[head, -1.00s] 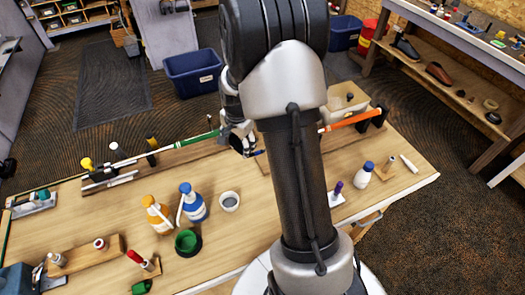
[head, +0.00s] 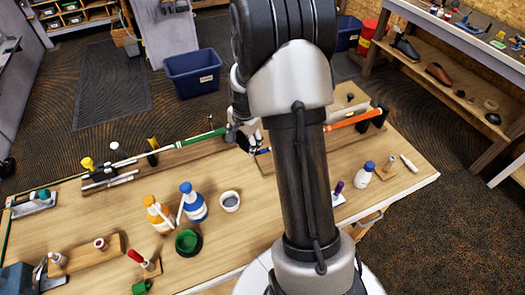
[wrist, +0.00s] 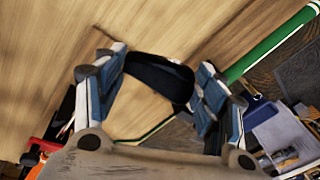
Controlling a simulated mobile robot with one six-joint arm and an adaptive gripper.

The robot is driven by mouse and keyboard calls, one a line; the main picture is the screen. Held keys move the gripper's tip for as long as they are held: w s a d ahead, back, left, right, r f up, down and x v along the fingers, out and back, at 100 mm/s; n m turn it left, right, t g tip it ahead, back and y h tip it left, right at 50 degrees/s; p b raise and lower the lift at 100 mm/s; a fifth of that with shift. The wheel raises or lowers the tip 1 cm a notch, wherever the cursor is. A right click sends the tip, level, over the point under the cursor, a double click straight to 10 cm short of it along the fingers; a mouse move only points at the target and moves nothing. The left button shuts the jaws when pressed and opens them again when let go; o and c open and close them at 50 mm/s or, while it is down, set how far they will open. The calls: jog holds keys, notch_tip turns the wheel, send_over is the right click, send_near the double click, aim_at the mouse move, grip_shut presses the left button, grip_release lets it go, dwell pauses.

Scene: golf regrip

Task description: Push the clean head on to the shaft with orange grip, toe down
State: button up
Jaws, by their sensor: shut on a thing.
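The shaft with the orange grip (head: 354,121) lies at the back right of the bench, its orange end by a black block. My arm hides the middle of that side. My gripper (head: 252,143) is low over the back of the bench, left of the orange grip. In the wrist view, its blue-padded fingers (wrist: 158,88) are shut on a dark club head (wrist: 160,82). I cannot tell from here whether the head touches the shaft, or which way its toe points.
A green-gripped shaft (head: 196,139) lies left of my gripper and crosses the wrist view's upper right. Orange and blue-white bottles (head: 193,205), a small bowl (head: 230,201) and a green pot (head: 188,242) stand in front. The bench middle between is clear.

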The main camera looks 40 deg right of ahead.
jog(key=shift+d, duration=0.2)
jog(key=o, duration=1.4)
jog(key=shift+d, duration=0.15)
jog(key=shift+o, duration=1.1)
jog(key=shift+r, duration=0.1)
